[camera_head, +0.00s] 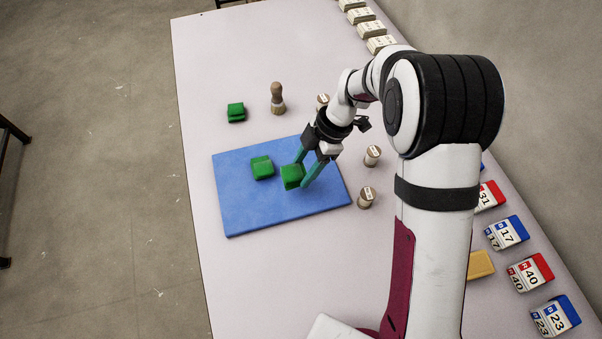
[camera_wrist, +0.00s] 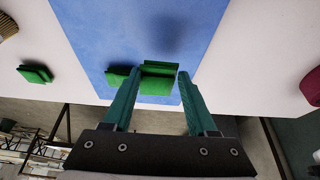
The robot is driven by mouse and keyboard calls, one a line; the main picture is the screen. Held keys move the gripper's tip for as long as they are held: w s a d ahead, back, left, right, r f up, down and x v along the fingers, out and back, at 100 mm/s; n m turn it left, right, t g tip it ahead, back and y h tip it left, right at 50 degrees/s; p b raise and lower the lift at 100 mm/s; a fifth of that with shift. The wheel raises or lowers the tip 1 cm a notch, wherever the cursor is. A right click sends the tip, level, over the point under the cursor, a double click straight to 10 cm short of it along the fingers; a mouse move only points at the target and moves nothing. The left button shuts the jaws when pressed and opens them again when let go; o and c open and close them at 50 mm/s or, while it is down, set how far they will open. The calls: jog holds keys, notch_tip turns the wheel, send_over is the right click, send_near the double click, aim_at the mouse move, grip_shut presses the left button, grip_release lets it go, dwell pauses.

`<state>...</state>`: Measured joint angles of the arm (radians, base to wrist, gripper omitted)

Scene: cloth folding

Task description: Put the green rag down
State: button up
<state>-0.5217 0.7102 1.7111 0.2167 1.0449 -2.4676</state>
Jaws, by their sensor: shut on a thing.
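My gripper (camera_head: 296,177) with teal fingers is shut on a folded green rag (camera_head: 292,176), over the right part of the blue mat (camera_head: 240,211). In the wrist view the held rag (camera_wrist: 158,83) sits between the fingertips (camera_wrist: 160,73), with blue mat (camera_wrist: 210,15) beyond it. The gap between rag and mat is hard to judge. A second folded green rag (camera_head: 262,168) lies on the mat just left of the held one; in the wrist view it is partly hidden by the left finger. A third green rag (camera_head: 236,112) lies on the table behind the mat.
A brown wooden peg-like object (camera_head: 277,98) stands behind the mat. Round cans (camera_head: 366,197) stand close to the mat's right edge. Numbered boxes (camera_head: 530,271) and a yellow block (camera_head: 481,265) line the table's right side. The mat's front left is clear.

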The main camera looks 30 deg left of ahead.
aim_at(303, 176)
jog(key=f, duration=0.4)
jog(key=shift+a+f, duration=0.2)
jog(key=o, duration=1.3)
jog(key=d+r+m, duration=0.3)
jog(key=d+r, duration=0.2)
jog(key=r, duration=0.3)
jog(key=d+r+m, duration=0.3)
jog(key=d+r, duration=0.1)
jog(key=r, duration=0.4)
jog(key=s+d+r+m+t, duration=0.1)
jog(key=s+d+m, duration=0.4)
jog(key=m, duration=0.4)
jog(key=s+d+r+m+t+h, duration=0.1)
jog(key=s+d+m, duration=0.4)
jog(key=s+m, duration=0.2)
jog(key=s+d+r+m+t, duration=0.1)
jog(key=s+d+m, duration=0.4)
jog(key=m, duration=0.5)
jog(key=shift+s+d+r+m, duration=0.15)
jog(key=shift+s+m, duration=0.15)
jog(key=shift+s, duration=0.15)
